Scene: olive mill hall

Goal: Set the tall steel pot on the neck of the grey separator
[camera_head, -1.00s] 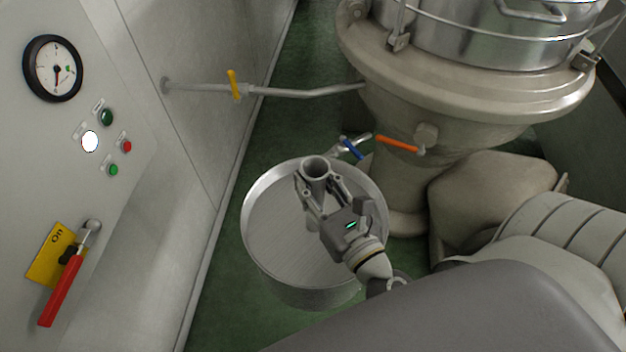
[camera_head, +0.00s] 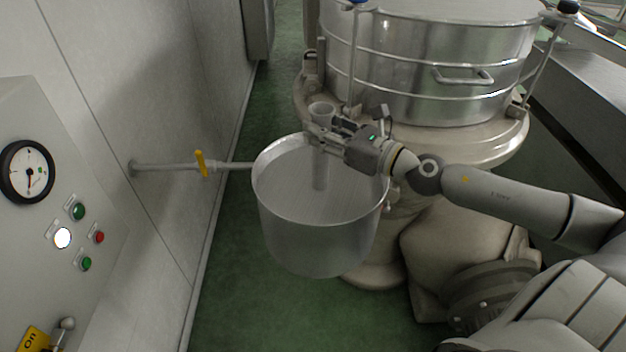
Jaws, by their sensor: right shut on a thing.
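A tall, open steel pot (camera_head: 320,235) with an upright tube (camera_head: 320,172) in its middle hangs above the floor, left of the separator. My right gripper (camera_head: 322,130) is shut on the top of this tube and holds the pot roughly upright. The grey separator (camera_head: 475,150) stands behind and to the right, with a wide flange and a stout body. A large steel drum (camera_head: 430,60) with a handle sits on its flange, so a bare neck is not visible. The pot hides part of the separator's side. My left gripper is not in view.
A wall pipe with a yellow lever (camera_head: 201,163) runs behind the pot. A control panel (camera_head: 50,270) with a gauge stands at the left. Upright rods (camera_head: 354,60) stand around the drum. Green floor (camera_head: 225,290) is clear left of the pot.

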